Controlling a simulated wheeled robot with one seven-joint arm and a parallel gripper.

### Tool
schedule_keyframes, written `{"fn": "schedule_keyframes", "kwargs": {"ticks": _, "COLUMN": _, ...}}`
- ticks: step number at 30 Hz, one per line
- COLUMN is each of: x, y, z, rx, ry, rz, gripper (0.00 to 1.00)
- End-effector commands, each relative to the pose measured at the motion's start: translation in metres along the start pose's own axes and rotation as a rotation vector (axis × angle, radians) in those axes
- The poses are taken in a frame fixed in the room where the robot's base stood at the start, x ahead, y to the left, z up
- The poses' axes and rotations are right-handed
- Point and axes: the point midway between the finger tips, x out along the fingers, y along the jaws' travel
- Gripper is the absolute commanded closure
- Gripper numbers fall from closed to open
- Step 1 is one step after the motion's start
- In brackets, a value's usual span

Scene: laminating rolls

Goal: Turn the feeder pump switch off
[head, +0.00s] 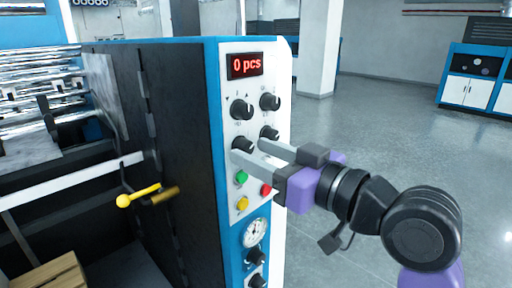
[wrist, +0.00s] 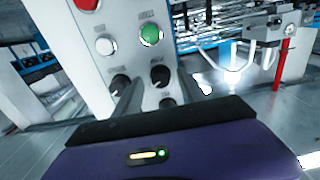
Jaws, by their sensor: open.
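The control panel (head: 232,130) has two rows of black rotary knobs under its display. The lower row has a left knob (head: 242,145) and a right knob (head: 269,132). The labels are too small to read, so I cannot tell which knob is the feeder pump switch. My gripper (head: 249,150) is open, its two grey fingers pointing at the lower knob row. In the wrist view one black knob (wrist: 160,75) shows between the fingers, with another knob (wrist: 120,83) beside the left finger. I cannot tell whether the fingers touch a knob.
Below the knobs are green (head: 241,178), red (head: 266,190) and yellow (head: 242,203) buttons, close to my fingers. A gauge (head: 256,232) and more knobs are lower down. A yellow-knobbed lever (head: 124,200) sticks out at left. The floor at right is clear.

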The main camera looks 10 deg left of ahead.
Motion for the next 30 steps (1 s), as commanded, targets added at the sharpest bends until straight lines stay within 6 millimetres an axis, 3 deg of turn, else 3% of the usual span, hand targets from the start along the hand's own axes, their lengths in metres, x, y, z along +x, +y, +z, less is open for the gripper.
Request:
{"fn": "schedule_keyframes", "kwargs": {"ticks": 11, "x": 0.0064, "y": -0.0004, "z": 0.0001, "rx": -0.001, "ry": 0.001, "rz": 0.0, "gripper": 0.54}}
{"fn": "schedule_keyframes", "kwargs": {"ticks": 18, "x": 0.0061, "y": -0.0004, "z": 0.0001, "rx": -0.001, "ry": 0.001, "rz": 0.0, "gripper": 1.0}}
{"fn": "schedule_keyframes", "kwargs": {"ticks": 30, "x": 0.0061, "y": -0.0004, "z": 0.0029, "rx": -0.052, "ry": 0.001, "rz": 0.0, "gripper": 1.0}}
